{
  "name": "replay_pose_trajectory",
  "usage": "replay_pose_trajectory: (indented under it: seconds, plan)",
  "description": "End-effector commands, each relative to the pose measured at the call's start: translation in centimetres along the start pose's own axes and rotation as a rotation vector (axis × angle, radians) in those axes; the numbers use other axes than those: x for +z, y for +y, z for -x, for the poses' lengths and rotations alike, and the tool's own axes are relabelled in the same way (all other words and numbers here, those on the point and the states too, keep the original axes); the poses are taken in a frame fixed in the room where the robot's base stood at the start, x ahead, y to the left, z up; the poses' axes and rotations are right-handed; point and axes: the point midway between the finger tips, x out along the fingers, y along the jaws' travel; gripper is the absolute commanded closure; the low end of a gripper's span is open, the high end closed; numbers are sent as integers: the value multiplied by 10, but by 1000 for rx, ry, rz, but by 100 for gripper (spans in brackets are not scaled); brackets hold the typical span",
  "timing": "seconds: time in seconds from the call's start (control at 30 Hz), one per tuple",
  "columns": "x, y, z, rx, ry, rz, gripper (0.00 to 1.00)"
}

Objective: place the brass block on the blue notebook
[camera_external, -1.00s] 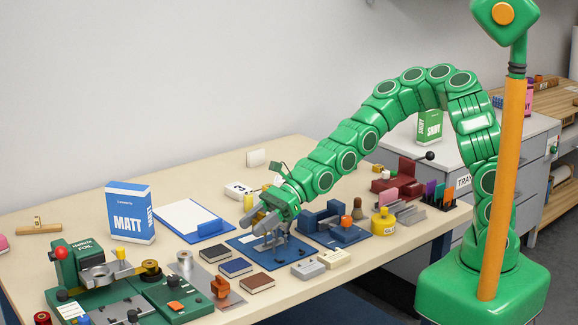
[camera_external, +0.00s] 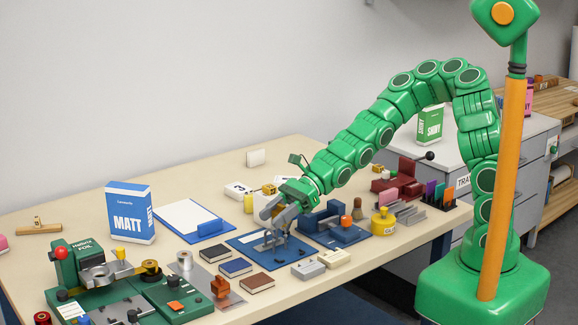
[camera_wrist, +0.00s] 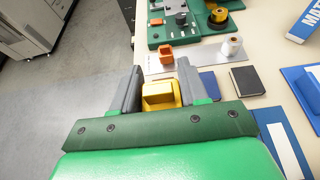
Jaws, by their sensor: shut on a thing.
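My gripper (camera_external: 272,214) is shut on the brass block (camera_wrist: 161,96), which shows yellow between the two grey fingers in the wrist view. In the external view the fingers hang above the blue board with the grey fixture, and I cannot make out the block there. The blue notebook (camera_external: 235,268) lies flat on the table, left of and nearer the camera than my gripper, between a black notebook (camera_external: 215,253) and a brown notebook (camera_external: 257,283). In the wrist view the blue notebook (camera_wrist: 208,84) is partly hidden by the right finger. Its visible top is bare.
The blue board with the grey fixture (camera_external: 245,240) lies below my gripper. Grey and cream blocks (camera_external: 308,270) stand to the right of the brown notebook. An orange stamp-like piece (camera_external: 220,287) stands left of the notebooks. A clipboard (camera_external: 193,217) lies behind them.

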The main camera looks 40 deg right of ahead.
Motion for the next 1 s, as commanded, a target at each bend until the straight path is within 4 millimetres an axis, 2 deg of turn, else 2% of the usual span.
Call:
replay_pose_trajectory:
  seconds: [0.5,1.0]
  plan:
    - [-9,-49,-63,1,0,5,96]
    - [-41,-76,-105,-1,-2,0,96]
